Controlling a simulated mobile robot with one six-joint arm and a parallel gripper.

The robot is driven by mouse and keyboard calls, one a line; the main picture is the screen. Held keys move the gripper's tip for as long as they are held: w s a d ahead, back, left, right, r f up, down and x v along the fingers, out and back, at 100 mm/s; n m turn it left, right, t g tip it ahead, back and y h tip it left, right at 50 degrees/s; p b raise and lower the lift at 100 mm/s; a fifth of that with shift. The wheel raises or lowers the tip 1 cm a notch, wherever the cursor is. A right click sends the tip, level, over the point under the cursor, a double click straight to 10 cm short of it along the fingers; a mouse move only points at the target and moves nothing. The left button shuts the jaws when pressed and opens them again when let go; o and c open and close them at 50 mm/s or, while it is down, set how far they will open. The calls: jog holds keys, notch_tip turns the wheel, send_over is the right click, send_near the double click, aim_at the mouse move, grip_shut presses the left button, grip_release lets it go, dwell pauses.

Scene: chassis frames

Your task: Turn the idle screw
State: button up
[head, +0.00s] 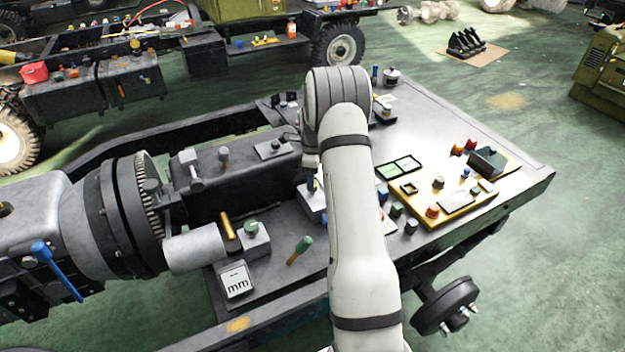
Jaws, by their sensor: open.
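My gripper (311,172) points down at the left of my white and grey arm, above the grey deck of the chassis frame. It is open, and its fingers are small and partly hidden by my arm. Just below it is a small light block (313,197) with a blue upright part at its top. I cannot tell whether the gripper touches the blue part. I cannot tell which of the small knobs and screws is the idle screw.
A yellow panel (457,203) with red and blue knobs lies right of my arm. A large engine housing (125,215) with a blue lever (55,270) fills the left. An "mm" plate (236,281) lies near the front.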

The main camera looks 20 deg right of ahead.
jog(key=shift+f, duration=1.45)
jog(key=shift+c, duration=0.5)
jog(key=c, duration=0.9)
